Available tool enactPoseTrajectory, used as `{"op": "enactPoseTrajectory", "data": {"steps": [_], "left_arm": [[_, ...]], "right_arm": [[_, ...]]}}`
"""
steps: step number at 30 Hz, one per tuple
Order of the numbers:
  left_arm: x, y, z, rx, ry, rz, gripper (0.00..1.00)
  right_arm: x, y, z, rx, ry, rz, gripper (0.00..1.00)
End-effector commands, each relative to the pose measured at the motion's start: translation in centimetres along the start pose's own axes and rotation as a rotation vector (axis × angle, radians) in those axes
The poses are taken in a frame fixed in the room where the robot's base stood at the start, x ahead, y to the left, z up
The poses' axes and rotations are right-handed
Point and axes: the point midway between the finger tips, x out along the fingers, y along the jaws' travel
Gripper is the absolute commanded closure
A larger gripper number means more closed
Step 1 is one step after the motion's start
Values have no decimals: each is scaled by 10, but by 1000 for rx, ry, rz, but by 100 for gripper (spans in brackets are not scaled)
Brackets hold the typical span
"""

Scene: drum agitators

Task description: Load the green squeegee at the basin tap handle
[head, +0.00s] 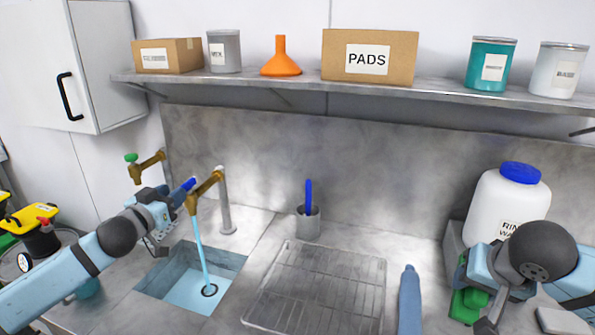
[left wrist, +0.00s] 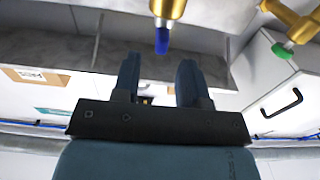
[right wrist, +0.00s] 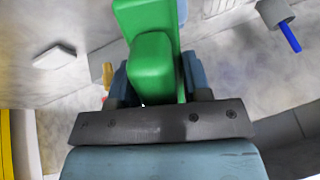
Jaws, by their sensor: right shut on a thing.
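The green squeegee (head: 467,305) is in my right gripper (head: 466,284) at the lower right, partly hidden by my arm. In the right wrist view the squeegee (right wrist: 152,65) shows as a green block between the fingers. The brass basin tap (head: 206,186) has a blue handle (head: 188,185), and water runs from it into the basin (head: 172,268). My left gripper (head: 172,193) is close to this handle. In the left wrist view its fingers are apart, with the blue handle (left wrist: 162,40) beyond the fingertips; I cannot tell whether they touch.
A second brass tap with a green handle (head: 131,157) is on the wall at left. A wire rack (head: 315,285), a grey cup (head: 308,224) with a blue-handled tool and a blue upright item (head: 409,300) stand right of the basin. A white jug (head: 505,205) is at right.

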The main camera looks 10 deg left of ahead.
Motion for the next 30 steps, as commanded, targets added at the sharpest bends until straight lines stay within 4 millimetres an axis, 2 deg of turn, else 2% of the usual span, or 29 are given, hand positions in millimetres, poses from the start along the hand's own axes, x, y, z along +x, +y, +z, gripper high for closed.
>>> {"op": "enactPoseTrajectory", "data": {"steps": [6,12,24,25,30], "left_arm": [[36,0,-3,1,2,-2,61],[59,0,-2,-1,1,-1,61],[66,0,0,0,-1,0,61],[66,0,0,0,-1,0,63],[66,0,0,1,-1,0,100]], "right_arm": [[-7,-2,-3,0,1,0,78],[-9,-2,-5,0,1,0,78],[-10,-3,-5,0,1,-1,78],[-10,-3,-5,0,1,0,78],[-10,-3,-5,0,1,0,78]]}}
